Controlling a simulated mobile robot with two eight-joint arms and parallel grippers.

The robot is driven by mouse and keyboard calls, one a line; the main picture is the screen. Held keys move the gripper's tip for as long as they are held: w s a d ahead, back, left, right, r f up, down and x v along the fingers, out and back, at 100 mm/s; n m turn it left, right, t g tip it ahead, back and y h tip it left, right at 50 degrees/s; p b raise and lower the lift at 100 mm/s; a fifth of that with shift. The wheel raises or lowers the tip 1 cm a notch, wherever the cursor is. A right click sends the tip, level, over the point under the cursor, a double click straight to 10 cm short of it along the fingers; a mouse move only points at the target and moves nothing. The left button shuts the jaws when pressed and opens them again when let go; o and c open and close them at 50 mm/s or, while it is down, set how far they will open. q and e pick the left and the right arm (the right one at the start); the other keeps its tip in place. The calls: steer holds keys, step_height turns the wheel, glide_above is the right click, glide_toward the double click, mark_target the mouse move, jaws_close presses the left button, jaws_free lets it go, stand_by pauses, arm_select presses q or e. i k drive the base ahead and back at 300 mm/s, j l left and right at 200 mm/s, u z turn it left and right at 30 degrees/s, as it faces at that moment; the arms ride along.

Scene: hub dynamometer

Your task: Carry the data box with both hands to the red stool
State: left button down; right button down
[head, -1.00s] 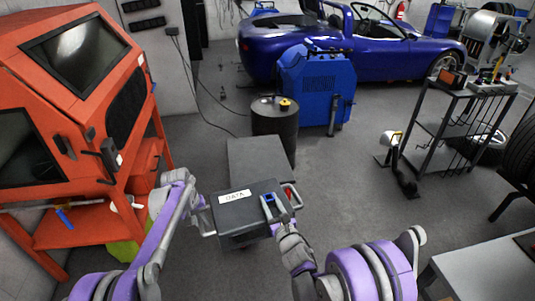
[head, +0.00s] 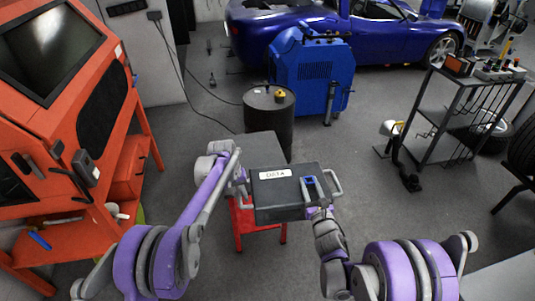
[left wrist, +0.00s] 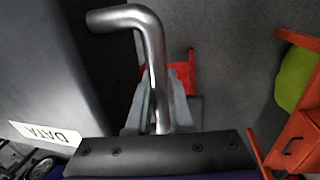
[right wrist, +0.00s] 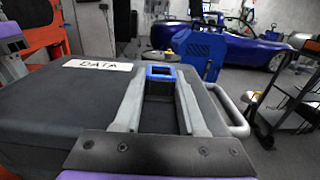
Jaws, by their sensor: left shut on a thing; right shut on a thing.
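The dark grey data box (head: 268,205) with a white DATA label is held between my arms, in the middle of the head view. My left gripper (head: 238,180) is shut on the box's left metal handle (left wrist: 155,60), seen between its fingers in the left wrist view. My right gripper (head: 311,183) is shut at the box, fingers over its top beside a blue piece (right wrist: 160,73); the exact grip is unclear. The right handle (right wrist: 230,112) is outside the fingers.
A grey flat surface (head: 262,147) lies behind the box, with a black drum (head: 270,120) and a blue machine (head: 312,75) beyond. An orange cabinet (head: 130,165) stands left. A black trolley (head: 455,120) stands right. Open floor (head: 370,190) lies right of the box.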

mark_target(254, 158)
steer(key=i+l+z, duration=0.15)
steer(key=i+z, duration=0.35)
steer(key=i+j+z, duration=0.1)
steer(key=i+z, duration=0.6)
steer(key=i, duration=0.5)
steer(key=i+u, duration=0.1)
steer(key=i, duration=0.55)
steer(key=i+l+u, duration=0.15)
steer(key=i+u, duration=0.25)
steer(key=i, duration=0.9)
steer(key=i+u, duration=0.1)
steer(key=u, duration=1.3)
